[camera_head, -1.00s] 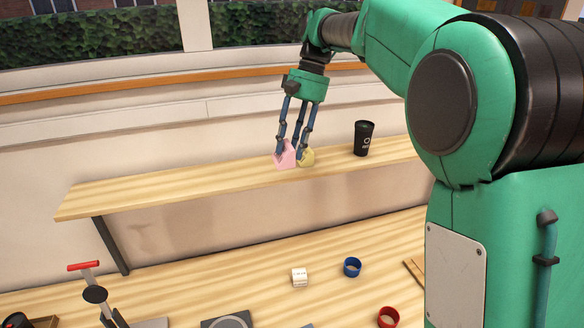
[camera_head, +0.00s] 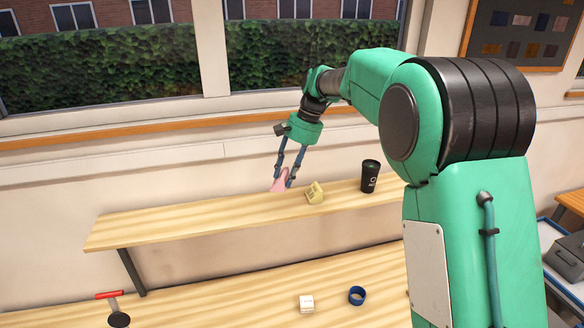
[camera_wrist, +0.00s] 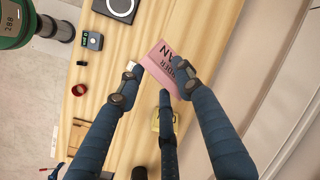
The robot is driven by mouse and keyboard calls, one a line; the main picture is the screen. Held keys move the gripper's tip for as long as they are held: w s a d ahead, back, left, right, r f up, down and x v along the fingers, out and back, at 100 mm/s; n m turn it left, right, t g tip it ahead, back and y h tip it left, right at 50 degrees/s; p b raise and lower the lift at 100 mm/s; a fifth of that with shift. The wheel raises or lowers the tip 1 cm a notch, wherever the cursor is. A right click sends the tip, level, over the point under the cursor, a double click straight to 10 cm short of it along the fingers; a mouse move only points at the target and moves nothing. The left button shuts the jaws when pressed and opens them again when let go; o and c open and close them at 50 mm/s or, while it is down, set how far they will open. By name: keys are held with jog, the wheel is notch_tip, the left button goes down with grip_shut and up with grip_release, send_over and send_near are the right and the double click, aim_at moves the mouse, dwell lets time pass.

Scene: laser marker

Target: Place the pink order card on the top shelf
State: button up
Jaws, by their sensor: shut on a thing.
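The pink order card (camera_head: 279,182) is held between the fingertips of my gripper (camera_head: 284,176). In the wrist view the card (camera_wrist: 160,62) shows dark lettering and sits tilted between the blue fingers of my gripper (camera_wrist: 160,78). The long wooden top shelf (camera_head: 150,228) runs along the wall. The card appears at the shelf's back edge in the head view; I cannot tell whether it touches the shelf. A finger hides part of the card.
A yellow block-like thing (camera_head: 315,193) stands on the shelf just right of the card, and a black cup (camera_head: 370,177) stands farther right. The shelf's left part is clear.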

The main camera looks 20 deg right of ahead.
jog(key=shift+w+a+m+t+p, duration=0.65)
jog(key=shift+w+m+p, duration=1.25)
jog(key=shift+w+p, duration=1.85)
jog(key=f, duration=0.1)
jog(key=f+p, duration=0.1)
jog(key=f, duration=0.1)
jog(key=s+f, duration=0.1)
jog(key=f, duration=0.1)
jog(key=shift+f, duration=0.1)
jog(key=shift+f+b, duration=1.6)
jog(key=shift+f, duration=1.75)
jog(key=shift+f, duration=0.5)
jog(key=o, duration=1.3)
jog(key=shift+o, duration=0.2)
jog(key=shift+d+r, duration=0.1)
jog(key=shift+r, duration=0.05)
